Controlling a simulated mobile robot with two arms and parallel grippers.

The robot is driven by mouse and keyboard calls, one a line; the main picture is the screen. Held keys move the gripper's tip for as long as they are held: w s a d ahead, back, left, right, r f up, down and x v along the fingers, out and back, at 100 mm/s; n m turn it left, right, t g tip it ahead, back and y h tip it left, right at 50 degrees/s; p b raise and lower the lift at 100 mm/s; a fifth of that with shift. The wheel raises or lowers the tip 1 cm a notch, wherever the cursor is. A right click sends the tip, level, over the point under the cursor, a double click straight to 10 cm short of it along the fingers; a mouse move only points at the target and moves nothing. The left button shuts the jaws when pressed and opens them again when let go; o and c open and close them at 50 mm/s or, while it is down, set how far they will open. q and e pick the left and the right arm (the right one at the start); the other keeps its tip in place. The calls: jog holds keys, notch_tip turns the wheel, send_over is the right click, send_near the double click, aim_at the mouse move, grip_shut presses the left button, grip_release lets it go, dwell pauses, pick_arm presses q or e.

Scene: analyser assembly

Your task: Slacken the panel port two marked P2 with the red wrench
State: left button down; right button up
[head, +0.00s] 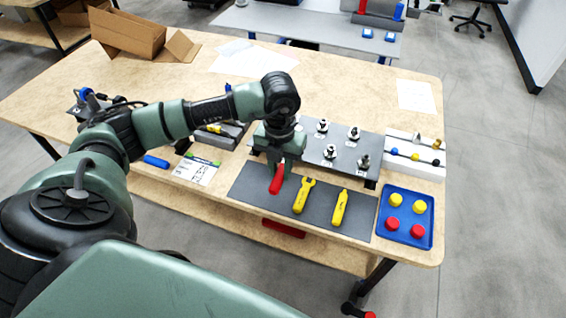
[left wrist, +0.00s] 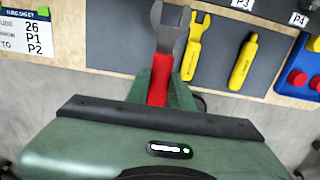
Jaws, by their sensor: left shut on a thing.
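My left gripper (head: 277,172) is shut on the red wrench (head: 277,183), over the dark grey tool mat (head: 250,188). In the left wrist view, the wrench's red handle (left wrist: 160,80) is between my left fingers (left wrist: 158,92), and its grey open-ended head points away. The grey port panel (head: 315,160) with several metal fittings stands behind the mat, partly hidden by my left arm. Labels P3 (left wrist: 243,3) and P4 (left wrist: 299,19) are readable in the left wrist view. I cannot make out the P2 mark on the panel. My right gripper is out of view.
A yellow wrench (head: 303,197) and a yellow tool (head: 340,207) lie on the mat. A blue tray (head: 407,238) with red and yellow caps is at the right, below a white rack (head: 428,171). A printed sheet (head: 195,170) lies at the left.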

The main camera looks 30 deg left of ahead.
pick_arm(q)
jog(key=shift+s+r, duration=0.2)
notch_tip(320, 180, up, 7)
jog(key=p, duration=0.4)
jog(key=shift+d, duration=0.1)
jog(key=shift+f, duration=0.1)
